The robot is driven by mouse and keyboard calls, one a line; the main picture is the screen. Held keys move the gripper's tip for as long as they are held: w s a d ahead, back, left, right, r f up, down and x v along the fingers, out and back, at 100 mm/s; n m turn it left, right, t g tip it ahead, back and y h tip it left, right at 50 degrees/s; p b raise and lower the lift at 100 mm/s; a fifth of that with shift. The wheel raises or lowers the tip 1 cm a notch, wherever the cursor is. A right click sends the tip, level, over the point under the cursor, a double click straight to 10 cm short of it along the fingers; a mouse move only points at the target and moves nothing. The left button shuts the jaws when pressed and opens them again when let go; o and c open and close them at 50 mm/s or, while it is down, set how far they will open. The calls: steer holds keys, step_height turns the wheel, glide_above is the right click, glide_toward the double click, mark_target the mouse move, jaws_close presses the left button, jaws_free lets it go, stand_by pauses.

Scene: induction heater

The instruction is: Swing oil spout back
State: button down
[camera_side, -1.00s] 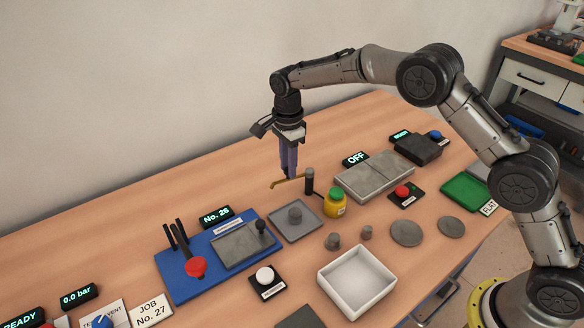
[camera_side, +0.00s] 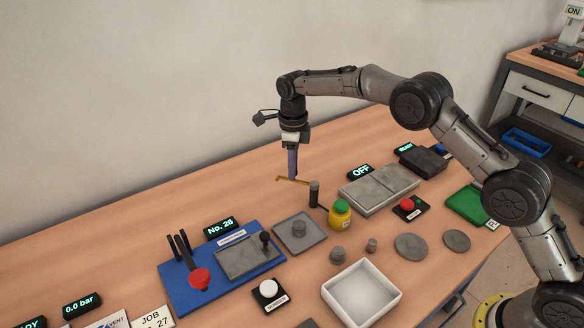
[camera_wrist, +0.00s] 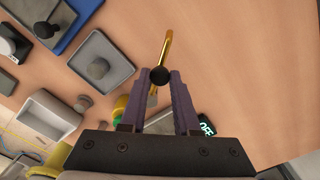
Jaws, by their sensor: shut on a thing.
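The oil spout (camera_side: 303,182) is a thin brass pipe on a black upright post (camera_side: 314,195). Its free end points left and a little toward the wall in the side view, behind the grey tray (camera_side: 316,243) with a round grey part (camera_side: 299,228) on it. My gripper (camera_side: 292,178) points down and is shut on the oil spout between post and tip. In the wrist view my gripper (camera_wrist: 159,80) has a black ball knob (camera_wrist: 159,76) between its fingertips, and the brass spout (camera_wrist: 167,47) runs beyond it. The fingers partly hide the spout's middle.
A yellow jar with a green lid (camera_side: 340,214) stands right of the post. A grey two-part block (camera_side: 380,188) and the OFF display (camera_side: 361,171) lie farther right. The blue fixture (camera_side: 190,290) is to the left. The table behind the spout is clear.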

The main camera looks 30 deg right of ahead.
steer(key=shift+w+d+r, duration=0.15)
steer(key=shift+d+r, duration=0.05)
stand_by(0.4)
steer(key=c, duration=0.6)
jaws_free()
steer(key=shift+f, duration=0.1)
steer(key=shift+c, duration=0.2)
steer(key=shift+a, duration=0.1)
step_height(320, 180, up, 14)
